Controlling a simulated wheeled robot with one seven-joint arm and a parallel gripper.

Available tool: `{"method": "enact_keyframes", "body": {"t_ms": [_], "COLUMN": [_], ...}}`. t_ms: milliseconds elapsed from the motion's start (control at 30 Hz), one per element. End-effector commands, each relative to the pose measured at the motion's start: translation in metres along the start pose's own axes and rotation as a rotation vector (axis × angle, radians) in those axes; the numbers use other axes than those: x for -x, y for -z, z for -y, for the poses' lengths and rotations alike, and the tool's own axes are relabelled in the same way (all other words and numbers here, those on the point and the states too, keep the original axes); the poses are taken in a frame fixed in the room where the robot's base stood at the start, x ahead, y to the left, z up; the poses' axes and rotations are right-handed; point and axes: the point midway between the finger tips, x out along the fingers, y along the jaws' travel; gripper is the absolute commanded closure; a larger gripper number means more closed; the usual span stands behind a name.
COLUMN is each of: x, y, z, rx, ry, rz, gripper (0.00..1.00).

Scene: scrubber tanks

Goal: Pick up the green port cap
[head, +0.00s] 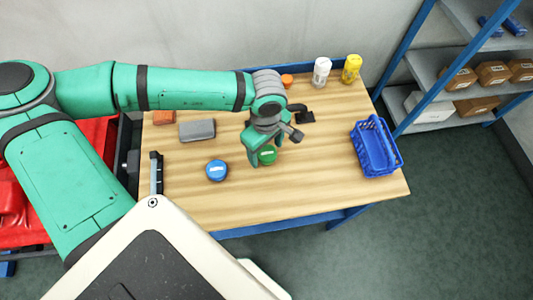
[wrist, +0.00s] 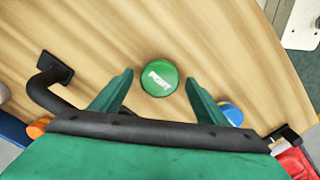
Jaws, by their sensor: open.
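The green port cap (head: 267,154) stands on the wooden table near its middle, partly behind my gripper in the head view. In the wrist view the cap (wrist: 159,77) shows its white PORT label and lies just beyond the fingertips, roughly between their lines. My gripper (wrist: 159,80) has its two green fingers spread wide, with nothing between them. In the head view my gripper (head: 258,150) is over the cap, pointing down. How high it is above the table I cannot tell.
A blue cap (head: 217,170) lies left of the green one. A grey block (head: 197,130), an orange-brown block (head: 164,117), an orange cap (head: 287,80), a white bottle (head: 321,71), a yellow bottle (head: 351,69) and a black handle (head: 304,116) lie farther back. A blue basket (head: 376,147) stands at right.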

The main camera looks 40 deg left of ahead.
Motion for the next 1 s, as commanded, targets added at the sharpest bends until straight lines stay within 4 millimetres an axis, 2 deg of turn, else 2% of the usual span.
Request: {"method": "enact_keyframes", "body": {"t_ms": [33,67,200,233,667,767,900,1000], "x": [0.000,0.000,0.000,0.000,0.005,0.013,0.034,0.052], "y": [0.000,0.001,0.001,0.001,0.001,0.000,0.000,0.008], "z": [0.000,0.000,0.001,0.001,0.000,-0.001,0.000,0.017], "rx": [0.001,0.001,0.002,0.002,0.001,0.001,0.000,0.006], "ry": [0.000,0.000,0.000,0.000,-0.001,-0.001,-0.002,-0.002], "rz": [0.000,0.000,0.000,0.000,-0.001,0.000,-0.001,-0.001], "gripper": [0.32,0.37,0.70,0.76,0.76,0.76,0.76,0.76]}}
